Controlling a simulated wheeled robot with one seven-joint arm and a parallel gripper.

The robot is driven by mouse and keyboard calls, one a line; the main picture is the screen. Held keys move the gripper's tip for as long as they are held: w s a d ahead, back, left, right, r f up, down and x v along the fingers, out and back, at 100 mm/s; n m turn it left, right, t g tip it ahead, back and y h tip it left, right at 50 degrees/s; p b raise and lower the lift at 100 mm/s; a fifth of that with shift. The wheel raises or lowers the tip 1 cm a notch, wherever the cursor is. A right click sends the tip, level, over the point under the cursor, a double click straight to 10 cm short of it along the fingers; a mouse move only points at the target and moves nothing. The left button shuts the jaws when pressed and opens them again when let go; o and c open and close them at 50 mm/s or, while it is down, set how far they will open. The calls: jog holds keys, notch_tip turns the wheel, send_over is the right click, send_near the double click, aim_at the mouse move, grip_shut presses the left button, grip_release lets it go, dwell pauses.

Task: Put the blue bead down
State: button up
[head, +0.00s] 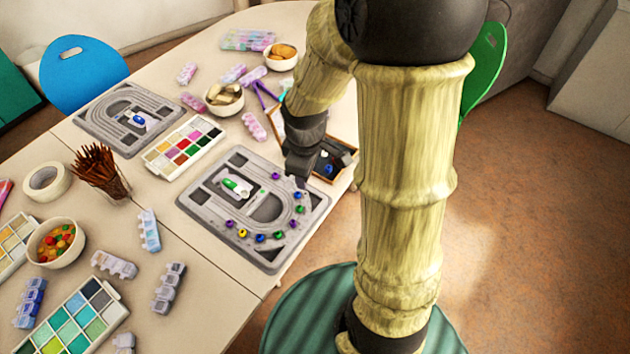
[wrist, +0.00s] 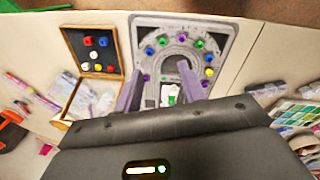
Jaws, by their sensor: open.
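My gripper (head: 300,178) is open, with nothing visible between its two fingers (wrist: 161,90). It hangs over the right side of a grey bead board (head: 200,208); in the wrist view the board (wrist: 229,32) lies beyond the fingers. A blue bead (head: 260,238) rests in the board's curved groove, among purple, green and yellow beads; it also shows in the wrist view (wrist: 209,57). Another blue bead (head: 327,169) lies in the dark wooden-rimmed tray beside the board, partly behind my gripper, and shows in the wrist view (wrist: 87,41).
The wooden-rimmed tray (wrist: 66,40) also holds red and white beads. A second bead board (head: 92,120), a colour palette (head: 160,160), bowls, a brush cup (head: 108,180) and small bead boxes crowd the table. The table's right edge runs close beside the board.

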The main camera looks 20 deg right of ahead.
jog(key=s+r+m+t, duration=0.1)
jog(key=s+r+m, duration=0.2)
jog(key=s+m, duration=0.3)
jog(key=shift+m, duration=2.1)
